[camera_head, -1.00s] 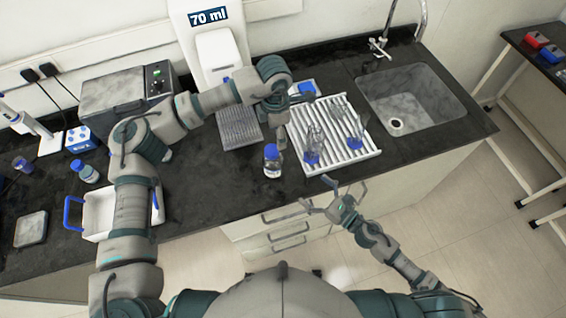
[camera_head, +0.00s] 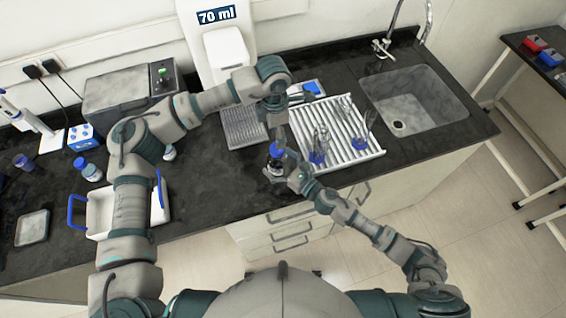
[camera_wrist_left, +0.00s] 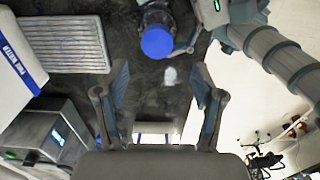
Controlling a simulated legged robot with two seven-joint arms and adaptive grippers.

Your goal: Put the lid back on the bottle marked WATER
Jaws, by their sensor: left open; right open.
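A small bottle (camera_head: 273,170) stands on the dark counter near its front edge, left of the drying rack. A blue lid (camera_head: 276,150) shows at its top; both also show at the top of the left wrist view, the lid (camera_wrist_left: 157,43) facing the camera. Its marking is not readable. My right gripper (camera_head: 281,164) is open at the bottle's side and partly hides it; whether it touches is unclear. My left gripper (camera_wrist_left: 162,80) is open and empty, its fingers apart with the bottle beyond them. In the head view it is mostly hidden by its arm.
The white drying rack (camera_head: 362,152) holds glassware beside the bottle. Another blue-capped bottle (camera_head: 89,170) and a white tray with blue handles (camera_head: 100,222) stand at left. A sink (camera_head: 430,82) is at right. A grey ridged mat (camera_head: 240,126) lies behind the bottle.

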